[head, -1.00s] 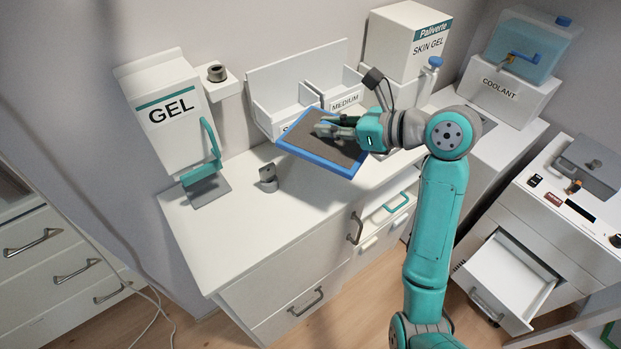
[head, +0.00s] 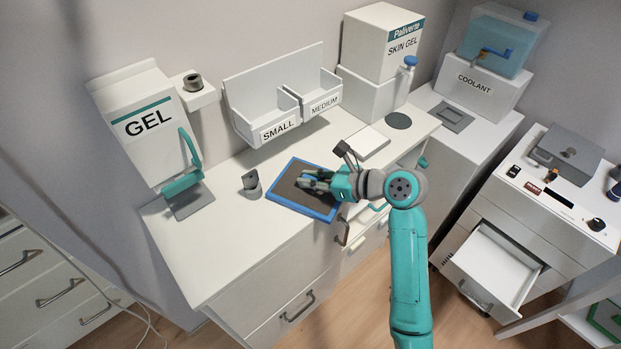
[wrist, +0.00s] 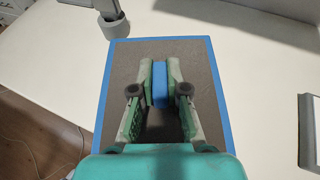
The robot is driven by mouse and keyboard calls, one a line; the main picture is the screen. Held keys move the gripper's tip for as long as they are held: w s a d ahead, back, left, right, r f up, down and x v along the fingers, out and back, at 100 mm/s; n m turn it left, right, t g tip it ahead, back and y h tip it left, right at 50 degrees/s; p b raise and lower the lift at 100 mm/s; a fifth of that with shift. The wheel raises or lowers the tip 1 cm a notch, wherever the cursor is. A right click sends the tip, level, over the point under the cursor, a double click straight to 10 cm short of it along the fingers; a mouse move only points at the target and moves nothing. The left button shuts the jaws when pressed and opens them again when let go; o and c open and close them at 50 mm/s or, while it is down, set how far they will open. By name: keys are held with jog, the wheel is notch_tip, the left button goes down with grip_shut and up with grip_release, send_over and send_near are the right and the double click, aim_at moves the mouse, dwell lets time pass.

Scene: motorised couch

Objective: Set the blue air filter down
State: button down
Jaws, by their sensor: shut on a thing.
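The blue air filter (head: 293,207) is a flat panel with a blue frame and a dark grey face. It lies flat at or just above the white counter (head: 225,240), near its front edge; I cannot tell whether it touches. My gripper (head: 312,181) is over its face and shut on its blue raised grip. In the wrist view, my gripper's fingertips (wrist: 160,82) pinch that blue grip, and the air filter (wrist: 207,75) spreads out beneath them, with its near edge hidden by my gripper.
A small grey holder (head: 252,184) stands just left of the filter. A gel dispenser (head: 160,130) is at the left. Bins marked small and medium (head: 285,110) hang behind. A white pad (head: 367,142) lies to the right. The counter's front left is clear.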

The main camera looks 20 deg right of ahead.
jog(key=shift+f, duration=0.15)
jog(key=c, duration=1.2)
grip_release()
jog(key=v, duration=1.1)
jog(key=shift+o, duration=0.6)
jog(key=shift+s+d, duration=0.25)
jog(key=shift+r+x, duration=0.15)
jog(key=shift+x, duration=2.95)
jog(key=shift+r+x, duration=0.1)
jog(key=shift+x, duration=2.95)
